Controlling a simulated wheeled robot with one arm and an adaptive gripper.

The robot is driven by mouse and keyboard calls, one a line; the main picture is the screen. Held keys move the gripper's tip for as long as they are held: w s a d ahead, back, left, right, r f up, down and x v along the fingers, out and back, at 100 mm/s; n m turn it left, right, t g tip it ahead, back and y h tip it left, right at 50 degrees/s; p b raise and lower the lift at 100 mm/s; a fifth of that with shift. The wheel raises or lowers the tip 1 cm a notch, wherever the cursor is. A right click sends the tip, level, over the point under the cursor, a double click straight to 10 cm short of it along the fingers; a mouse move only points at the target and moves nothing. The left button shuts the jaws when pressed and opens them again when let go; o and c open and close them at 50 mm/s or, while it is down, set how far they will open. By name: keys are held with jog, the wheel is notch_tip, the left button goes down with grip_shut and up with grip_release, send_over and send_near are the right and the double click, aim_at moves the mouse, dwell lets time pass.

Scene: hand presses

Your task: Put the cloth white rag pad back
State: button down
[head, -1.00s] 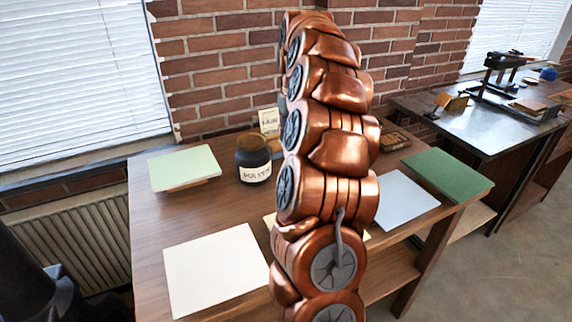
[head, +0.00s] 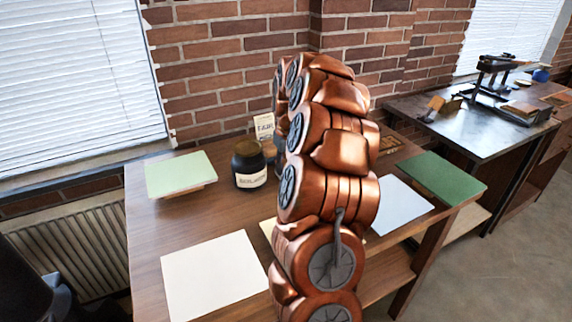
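A flat white pad (head: 212,275) lies on the front left of the wooden table (head: 148,232). A pale bluish-white pad (head: 398,204) lies at the table's right, partly hidden by my copper arm. I cannot tell which of these is the cloth white rag pad. My gripper is not in view; my arm rises through the middle of the picture and bends away, hiding whatever is behind it.
A pale green pad (head: 181,173) sits raised at the back left, beside a dark labelled jar (head: 249,163). A dark green pad (head: 443,177) lies at the right edge. A hand press (head: 492,85) stands on another table. Table centre is partly hidden.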

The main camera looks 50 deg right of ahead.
jog(key=shift+f, duration=0.15)
jog(key=c, duration=0.8)
grip_release()
jog(key=r, duration=0.4)
jog(key=s+r+b, duration=0.1)
jog(key=r, duration=0.7)
jog(key=shift+s+a+r+b, duration=0.15)
jog(key=shift+a+b, duration=0.1)
jog(key=shift+b, duration=0.15)
